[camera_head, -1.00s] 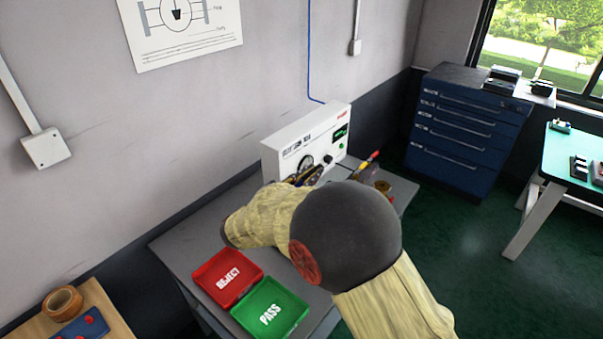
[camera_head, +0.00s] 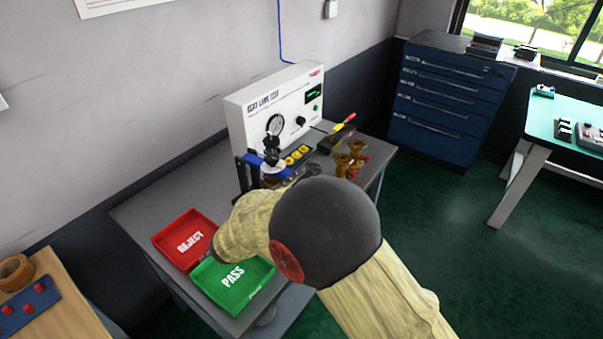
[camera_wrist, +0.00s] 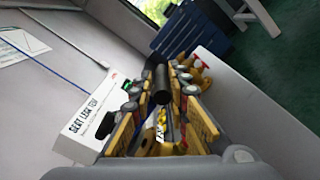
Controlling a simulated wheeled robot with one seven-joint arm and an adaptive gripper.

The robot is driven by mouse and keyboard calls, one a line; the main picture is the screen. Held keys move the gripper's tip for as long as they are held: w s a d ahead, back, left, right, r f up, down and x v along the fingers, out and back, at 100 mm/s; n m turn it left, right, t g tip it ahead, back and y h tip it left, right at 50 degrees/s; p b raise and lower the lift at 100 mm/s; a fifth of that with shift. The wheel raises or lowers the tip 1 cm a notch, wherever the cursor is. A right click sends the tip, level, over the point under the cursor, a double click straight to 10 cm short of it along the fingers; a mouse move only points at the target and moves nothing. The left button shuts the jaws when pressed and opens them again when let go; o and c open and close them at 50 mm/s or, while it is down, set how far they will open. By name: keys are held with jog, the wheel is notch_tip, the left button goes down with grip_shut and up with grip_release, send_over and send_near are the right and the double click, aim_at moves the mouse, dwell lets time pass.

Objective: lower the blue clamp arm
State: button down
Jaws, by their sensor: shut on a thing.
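The blue clamp arm (camera_head: 253,159) shows in the head view in front of the white test panel, beside a dark upright post and below the round gauge. Whether it is tilted is hard to tell at this size. My gripper (camera_wrist: 161,86) has its yellow and black fingers closed on a black cylindrical grip (camera_wrist: 161,78) in the wrist view. This looks like the clamp arm's handle, but its join to the blue part is hidden. In the head view my own arm covers most of the gripper.
The white seat leak test panel (camera_head: 285,98) stands at the back of the grey bench (camera_head: 160,207). Brass valve parts (camera_head: 350,158) stand to the right. A red REJECT tray (camera_head: 184,240) and a green PASS tray (camera_head: 232,283) lie at the front left.

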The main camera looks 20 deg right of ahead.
jog(key=shift+s+d+f+b, duration=0.15)
jog(key=shift+s+f+b, duration=0.05)
jog(key=shift+f, duration=0.75)
jog(key=shift+s+d+f+b, duration=0.1)
jog(key=shift+s+f+b, duration=0.05)
jog(key=shift+f, duration=0.85)
jog(key=c, duration=1.9)
grip_release()
jog(key=shift+o, duration=0.5)
jog(key=shift+w+a+r, duration=0.1)
jog(key=shift+w+r, duration=0.05)
jog(key=shift+r, duration=0.2)
jog(key=shift+a, duration=0.1)
jog(key=v, duration=1.2)
